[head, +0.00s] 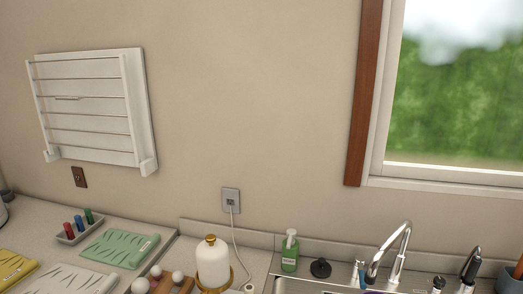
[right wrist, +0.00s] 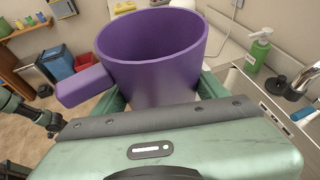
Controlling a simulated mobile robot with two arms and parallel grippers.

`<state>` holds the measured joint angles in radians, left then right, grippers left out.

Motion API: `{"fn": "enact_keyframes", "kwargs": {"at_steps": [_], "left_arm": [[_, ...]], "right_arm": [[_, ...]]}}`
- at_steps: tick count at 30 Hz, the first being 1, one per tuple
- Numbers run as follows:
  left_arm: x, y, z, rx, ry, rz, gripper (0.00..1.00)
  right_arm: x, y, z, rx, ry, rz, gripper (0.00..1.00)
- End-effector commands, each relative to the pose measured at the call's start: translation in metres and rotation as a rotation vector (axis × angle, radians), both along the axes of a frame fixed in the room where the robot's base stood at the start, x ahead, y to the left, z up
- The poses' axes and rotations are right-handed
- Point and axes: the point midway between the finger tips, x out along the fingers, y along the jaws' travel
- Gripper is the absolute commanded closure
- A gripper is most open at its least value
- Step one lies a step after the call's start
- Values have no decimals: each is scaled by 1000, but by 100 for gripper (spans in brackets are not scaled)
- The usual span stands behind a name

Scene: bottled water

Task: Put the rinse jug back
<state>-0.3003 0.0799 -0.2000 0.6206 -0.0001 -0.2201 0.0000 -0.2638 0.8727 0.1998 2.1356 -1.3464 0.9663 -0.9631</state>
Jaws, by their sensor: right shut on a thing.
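A purple jug (right wrist: 150,62) with a blocky side handle (right wrist: 84,87) fills the upper middle of the right wrist view. My right gripper (right wrist: 162,92) is shut on the jug, its green fingers on either side of the body. The jug's rim faces up and its inside looks empty in the part I see; its lower part is hidden by my gripper. Neither the jug nor my grippers show in the head view. A dark arm part of mine is at the left edge of the right wrist view, too small to read its jaws.
The sink (head: 336,284) with its faucet (head: 388,255) lies at the lower right. A green soap bottle (head: 289,255), a dark stopper (head: 320,268) and a white bottle with a gold cap (head: 212,262) stand left of it. Blue (right wrist: 57,66) and red bins stand on the floor.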

Motion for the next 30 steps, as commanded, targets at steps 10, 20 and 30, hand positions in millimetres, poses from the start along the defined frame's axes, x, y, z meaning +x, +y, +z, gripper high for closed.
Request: {"fn": "enact_keyframes", "kwargs": {"at_steps": [10, 20, 30], "left_arm": [[0, 0, 0, 0, 0, 0, 55], [0, 0, -29, 0, -1, 0, 55], [0, 1, -110, 1, 0, 0, 55]], "right_arm": [[-12, -5, 8, 6, -5, -50, 96], [-11, 27, -18, 1, 0, -115, 96], [-11, 27, -99, 1, 0, -114, 96]]}}
